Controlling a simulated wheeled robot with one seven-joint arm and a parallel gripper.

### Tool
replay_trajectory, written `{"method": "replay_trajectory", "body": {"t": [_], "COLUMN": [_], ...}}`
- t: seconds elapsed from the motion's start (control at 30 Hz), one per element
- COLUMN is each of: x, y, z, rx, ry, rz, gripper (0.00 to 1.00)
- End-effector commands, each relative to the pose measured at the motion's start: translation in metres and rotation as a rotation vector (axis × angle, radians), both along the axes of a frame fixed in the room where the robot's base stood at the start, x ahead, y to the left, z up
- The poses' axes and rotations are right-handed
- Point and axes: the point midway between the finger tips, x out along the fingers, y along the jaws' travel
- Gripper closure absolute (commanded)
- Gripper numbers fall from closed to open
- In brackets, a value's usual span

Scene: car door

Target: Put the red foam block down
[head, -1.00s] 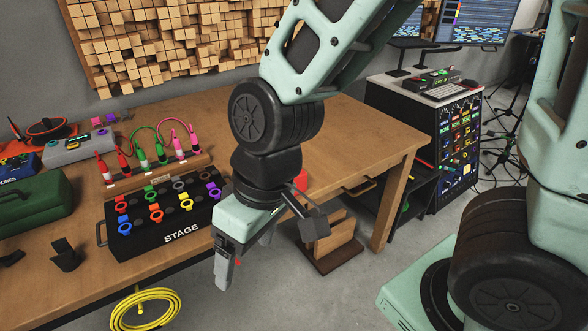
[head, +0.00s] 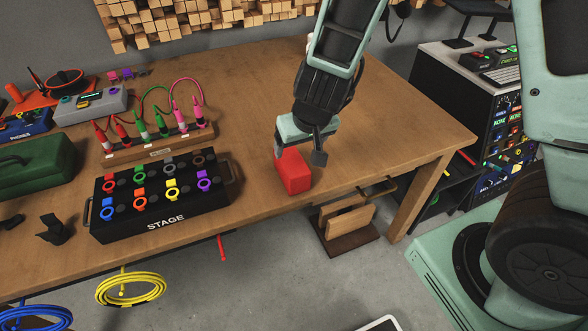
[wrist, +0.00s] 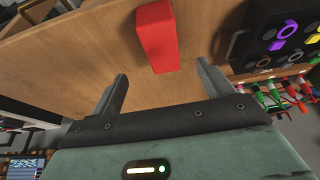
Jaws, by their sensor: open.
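The red foam block (head: 294,172) stands on the wooden workbench (head: 245,110) near its front edge, to the right of the black stage box (head: 165,207). My gripper (head: 298,153) is open just above and behind the block in the head view. In the wrist view, the red foam block (wrist: 157,37) lies ahead of my two spread fingers (wrist: 162,72), roughly in line with the gap between them. Bench surface shows between the fingers. The block appears apart from them and rests on the bench.
A rack of colored plugs (head: 158,142) stands behind the stage box. A green case (head: 38,165) is at the left. Yellow cable (head: 130,289) hangs below the bench front. The bench to the right of the block is clear.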

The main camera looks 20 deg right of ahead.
Motion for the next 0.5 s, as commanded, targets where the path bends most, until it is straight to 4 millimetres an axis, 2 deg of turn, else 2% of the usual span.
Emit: {"method": "replay_trajectory", "body": {"t": [0.03,0.2,0.3,0.5], "x": [0.004,0.018,0.025,0.033], "y": [-0.001,-0.001,-0.001,0.0], "z": [-0.019,-0.051,-0.066,-0.081], "rx": [0.0,0.001,0.001,0.001], "ry": [0.002,0.003,0.002,0.0], "rz": [-0.003,-0.003,-0.003,0.0], "gripper": [0.2,0.2,0.2,0.2]}}
